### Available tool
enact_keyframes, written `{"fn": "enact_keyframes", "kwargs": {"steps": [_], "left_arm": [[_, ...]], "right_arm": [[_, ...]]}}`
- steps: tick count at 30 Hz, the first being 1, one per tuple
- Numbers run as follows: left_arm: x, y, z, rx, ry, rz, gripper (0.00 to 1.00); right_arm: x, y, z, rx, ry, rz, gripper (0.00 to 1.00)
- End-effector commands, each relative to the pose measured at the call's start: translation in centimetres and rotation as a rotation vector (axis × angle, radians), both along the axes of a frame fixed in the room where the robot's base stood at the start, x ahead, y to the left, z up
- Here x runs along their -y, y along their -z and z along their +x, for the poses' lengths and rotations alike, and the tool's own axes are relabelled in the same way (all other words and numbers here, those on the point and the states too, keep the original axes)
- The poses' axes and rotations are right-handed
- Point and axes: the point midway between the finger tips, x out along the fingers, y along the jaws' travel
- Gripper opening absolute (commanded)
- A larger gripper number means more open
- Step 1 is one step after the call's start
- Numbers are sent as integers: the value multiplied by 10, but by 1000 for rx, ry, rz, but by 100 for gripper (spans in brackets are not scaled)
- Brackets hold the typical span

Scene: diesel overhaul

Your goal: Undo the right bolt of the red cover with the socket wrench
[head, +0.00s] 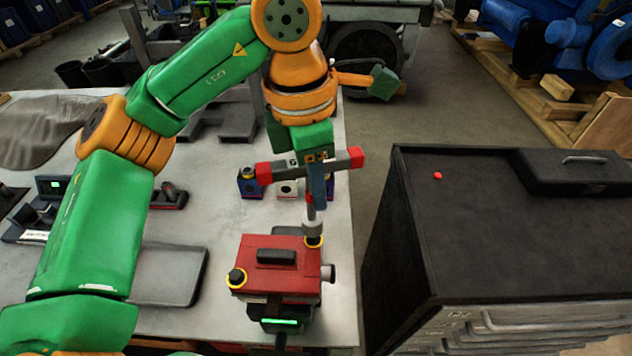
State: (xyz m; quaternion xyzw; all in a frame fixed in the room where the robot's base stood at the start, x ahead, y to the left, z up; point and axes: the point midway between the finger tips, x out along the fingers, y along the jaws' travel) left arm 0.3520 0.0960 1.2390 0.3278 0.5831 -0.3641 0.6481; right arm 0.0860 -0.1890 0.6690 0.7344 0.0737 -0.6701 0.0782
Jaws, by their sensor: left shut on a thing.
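The red cover (290,283) sits on a dark housing near the table's front right, with a black handle on top. Its left bolt (237,276) is black inside a yellow ring. Its right bolt (313,241) also has a yellow ring and is partly hidden under the socket. My left gripper (318,186) is shut on the socket wrench (338,161), a dark crossbar with red ends. The wrench's shank points down and its grey socket stands over the right bolt; I cannot tell how deeply it is seated. My right gripper is not in view.
Small coloured blocks stand on the table (228,229) behind the cover, partly behind the wrench. A grey tray (172,281) lies left of the cover. A black cabinet (500,230) with a small red item (438,175) on top stands to the right across a gap.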

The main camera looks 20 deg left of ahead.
Motion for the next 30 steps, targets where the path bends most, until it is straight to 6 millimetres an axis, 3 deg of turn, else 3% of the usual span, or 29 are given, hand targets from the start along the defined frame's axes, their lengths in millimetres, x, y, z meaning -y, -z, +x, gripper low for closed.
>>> {"fn": "enact_keyframes", "kwargs": {"steps": [9, 13, 20, 30], "left_arm": [[0, -6, 0, 1, 0, 0, 0], [0, -32, 0, 4, -1, 0, 0], [0, -63, 0, 2, 0, 1, 0], [3, -62, -8, 3, 4, 0, 0]], "right_arm": [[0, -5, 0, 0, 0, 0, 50], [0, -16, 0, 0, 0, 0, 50], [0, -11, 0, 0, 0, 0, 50], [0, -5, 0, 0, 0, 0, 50]]}}
